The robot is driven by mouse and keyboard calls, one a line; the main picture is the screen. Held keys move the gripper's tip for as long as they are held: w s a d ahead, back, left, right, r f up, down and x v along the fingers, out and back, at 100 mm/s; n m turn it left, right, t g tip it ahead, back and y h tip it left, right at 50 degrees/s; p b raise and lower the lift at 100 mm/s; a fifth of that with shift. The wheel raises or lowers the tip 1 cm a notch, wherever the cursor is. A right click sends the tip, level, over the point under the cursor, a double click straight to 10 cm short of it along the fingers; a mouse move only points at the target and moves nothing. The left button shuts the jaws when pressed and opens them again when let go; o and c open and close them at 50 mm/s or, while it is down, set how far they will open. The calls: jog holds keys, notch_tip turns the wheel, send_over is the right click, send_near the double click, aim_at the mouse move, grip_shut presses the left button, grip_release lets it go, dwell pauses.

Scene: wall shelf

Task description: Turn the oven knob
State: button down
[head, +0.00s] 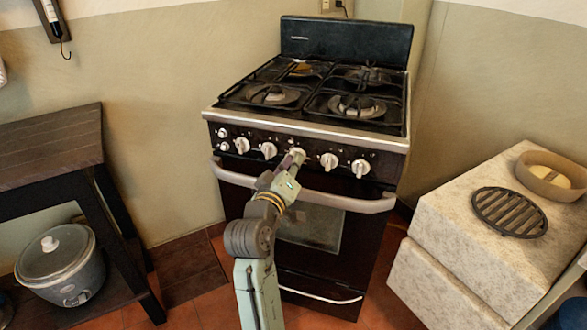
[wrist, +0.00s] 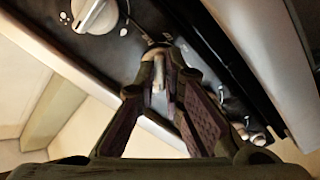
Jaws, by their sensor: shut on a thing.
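The oven (head: 330,218) is a black stove with a row of white knobs along its front panel. My gripper (head: 293,160) reaches the middle of this row and is shut on one white oven knob (head: 299,152). In the wrist view, my gripper's fingers (wrist: 160,72) close around this knob (wrist: 155,75), which is mostly hidden between them. Its exact angle cannot be told. Another white knob (head: 329,161) sits just to the right of the gripper, and one more (head: 269,150) just to its left.
The curved oven door handle (head: 345,204) runs just below the knobs, close to my arm. A dark wooden table (head: 60,150) stands at the left with a rice cooker (head: 62,265) on its lower shelf. A stone block (head: 450,265) stands at the right.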

jog(key=shift+a+f+m+b, duration=0.1)
jog(key=shift+m+b, duration=2.1)
jog(key=shift+m, duration=2.1)
jog(key=c, duration=1.7)
grip_release()
jog(key=v, duration=0.7)
jog(key=shift+s, duration=0.2)
